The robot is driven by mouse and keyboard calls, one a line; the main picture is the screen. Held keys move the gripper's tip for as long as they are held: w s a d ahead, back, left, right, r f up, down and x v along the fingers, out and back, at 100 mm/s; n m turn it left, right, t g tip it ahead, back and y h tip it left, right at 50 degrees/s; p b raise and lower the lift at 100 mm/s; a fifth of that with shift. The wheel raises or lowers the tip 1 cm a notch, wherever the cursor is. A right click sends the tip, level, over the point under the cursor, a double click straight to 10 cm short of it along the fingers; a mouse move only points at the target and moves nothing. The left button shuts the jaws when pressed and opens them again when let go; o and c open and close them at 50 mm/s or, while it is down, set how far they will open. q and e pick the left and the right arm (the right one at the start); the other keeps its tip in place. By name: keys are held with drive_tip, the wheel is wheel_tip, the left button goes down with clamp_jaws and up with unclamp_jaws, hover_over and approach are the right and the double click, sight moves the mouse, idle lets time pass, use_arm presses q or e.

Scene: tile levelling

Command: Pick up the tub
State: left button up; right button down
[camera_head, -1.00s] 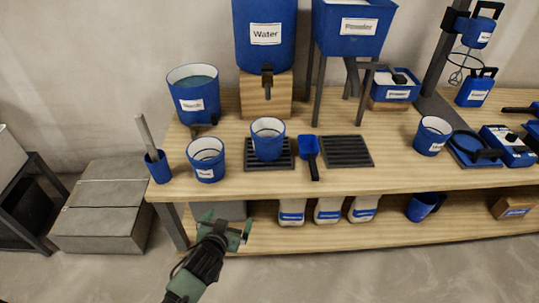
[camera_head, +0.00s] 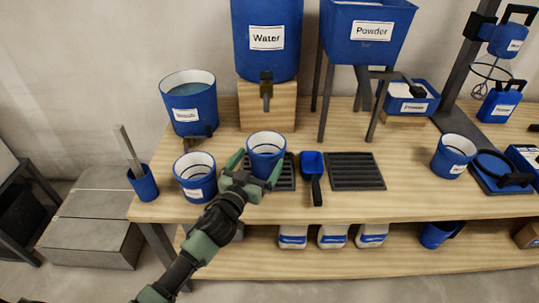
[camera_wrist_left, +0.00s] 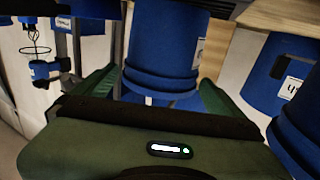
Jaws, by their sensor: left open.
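A blue tub (camera_head: 267,146) with a white inside stands upright on the left dark grate below the water dispenser. My left gripper (camera_head: 255,169) is open, with one finger on each side of the tub's near part. In the left wrist view the tub (camera_wrist_left: 165,52) stands between the two green fingers, and a gap shows beside it. Whether a finger touches it cannot be told. The tub's lower front is hidden by the gripper in the head view. My right gripper is not in view.
A second blue tub (camera_head: 196,178) stands close left of my gripper, and a third (camera_head: 452,157) stands further right. A blue scoop (camera_head: 312,167) lies just right of the grate. The right grate (camera_head: 355,172) is empty.

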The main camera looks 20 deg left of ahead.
sight(273, 135)
use_arm(q)
drive_tip(key=shift+w+r, duration=0.25)
drive_tip(key=shift+w, duration=0.55)
drive_tip(key=w, duration=0.3)
drive_tip(key=shift+w+d, duration=0.2)
drive_tip(key=shift+w, duration=0.15)
drive_tip(key=shift+w+r, duration=0.1)
drive_tip(key=shift+w, duration=0.4)
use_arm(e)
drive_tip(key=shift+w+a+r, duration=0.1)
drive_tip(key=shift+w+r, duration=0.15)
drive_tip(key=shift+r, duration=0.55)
use_arm(q)
drive_tip(key=c, duration=1.7)
drive_tip(key=shift+r, duration=0.15)
drive_tip(key=shift+c, duration=0.2)
